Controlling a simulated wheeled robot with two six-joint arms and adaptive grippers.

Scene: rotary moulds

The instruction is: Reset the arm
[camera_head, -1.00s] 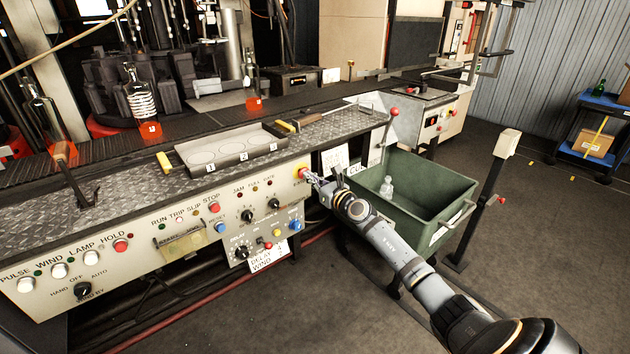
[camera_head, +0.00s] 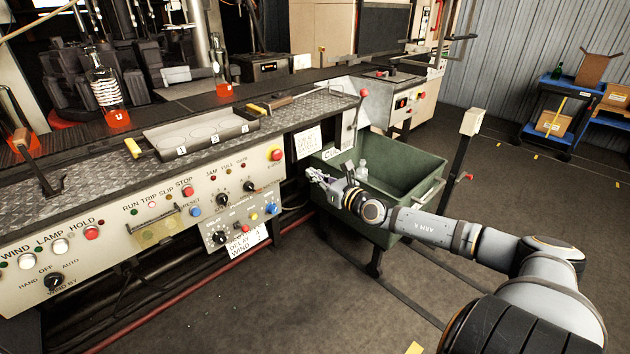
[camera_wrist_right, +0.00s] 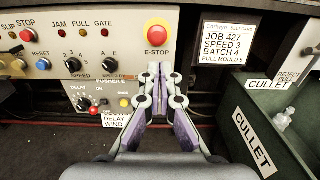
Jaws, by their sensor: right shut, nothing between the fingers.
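My right gripper (camera_head: 312,173) is shut and empty in front of the control panel, beside the left end of the green cullet bin (camera_head: 432,167). In the right wrist view its fingers (camera_wrist_right: 160,75) are together, below the red E-stop button (camera_wrist_right: 157,33) and apart from it in the picture. The E-stop button also shows in the head view (camera_head: 275,154). My right arm reaches in from the lower right of the head view. My left gripper is not in view.
A tray (camera_head: 200,133) with numbered places lies on the patterned bench top. A clear bottle (camera_head: 361,170) is in the bin. A lever post (camera_head: 460,150) stands right of the bin.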

